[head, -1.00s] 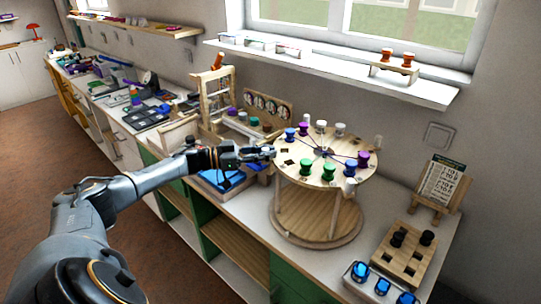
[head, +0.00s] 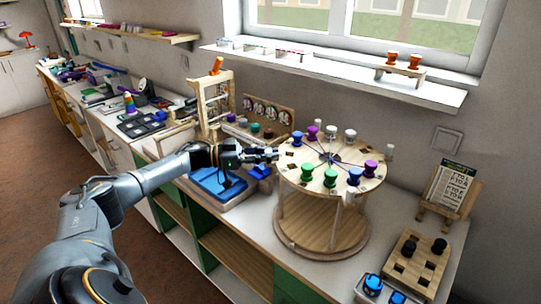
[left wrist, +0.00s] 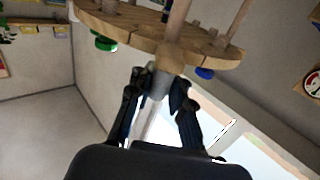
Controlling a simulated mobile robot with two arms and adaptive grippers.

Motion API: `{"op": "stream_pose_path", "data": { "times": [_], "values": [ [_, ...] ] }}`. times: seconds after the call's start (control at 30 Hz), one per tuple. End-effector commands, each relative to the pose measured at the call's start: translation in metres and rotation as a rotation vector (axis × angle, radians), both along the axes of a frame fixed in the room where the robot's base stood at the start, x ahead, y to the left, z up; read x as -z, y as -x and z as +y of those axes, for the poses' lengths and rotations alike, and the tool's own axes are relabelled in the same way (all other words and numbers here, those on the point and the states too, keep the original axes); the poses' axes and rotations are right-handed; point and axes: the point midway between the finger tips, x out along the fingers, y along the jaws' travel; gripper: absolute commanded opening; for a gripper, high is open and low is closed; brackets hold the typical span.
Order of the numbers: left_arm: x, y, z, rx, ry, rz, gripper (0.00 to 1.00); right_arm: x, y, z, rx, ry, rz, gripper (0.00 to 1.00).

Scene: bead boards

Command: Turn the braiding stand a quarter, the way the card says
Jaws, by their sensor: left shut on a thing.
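The braiding stand has a round wooden top (head: 320,155) on legs above a round base (head: 335,238). Several bobbins sit around the top: a blue one (head: 297,138), a purple one (head: 370,168), white ones at the back (head: 350,134) and green ones in front (head: 330,178). Threads meet near the middle. My left gripper (head: 276,154) is at the top's left rim, shut on a pale upright peg (left wrist: 160,84), seen between the fingers in the left wrist view. A similar pale peg (head: 389,151) stands at the right rim. The card (head: 453,186) leans on a small easel; its print is too small to read. My right gripper is not seen.
A wooden block with dark pegs (head: 416,262) and blue items (head: 373,284) lie at the front right. A blue tray (head: 215,182) lies under my left forearm. A wooden rack (head: 214,100) stands behind the gripper. A window shelf (head: 330,72) runs above.

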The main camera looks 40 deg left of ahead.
Motion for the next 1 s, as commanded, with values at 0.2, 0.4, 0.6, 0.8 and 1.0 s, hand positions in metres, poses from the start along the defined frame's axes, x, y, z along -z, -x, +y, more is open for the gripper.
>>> {"op": "stream_pose_path", "data": {
  "times": [0.2,0.4,0.6,0.8,1.0],
  "values": [
    [0.002,0.001,0.002,-0.005,-0.006,0.005,0.42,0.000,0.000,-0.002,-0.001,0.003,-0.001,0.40],
    [0.001,0.000,0.001,-0.002,-0.003,0.001,0.42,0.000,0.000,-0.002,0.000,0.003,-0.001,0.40],
    [0.001,0.005,0.006,-0.004,-0.003,0.003,0.42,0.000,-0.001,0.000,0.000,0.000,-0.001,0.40],
    [0.002,0.030,0.031,-0.006,-0.005,0.006,0.42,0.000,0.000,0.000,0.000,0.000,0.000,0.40],
    [0.002,0.061,0.063,-0.008,-0.005,0.006,0.42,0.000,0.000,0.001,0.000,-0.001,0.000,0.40]
  ]
}}
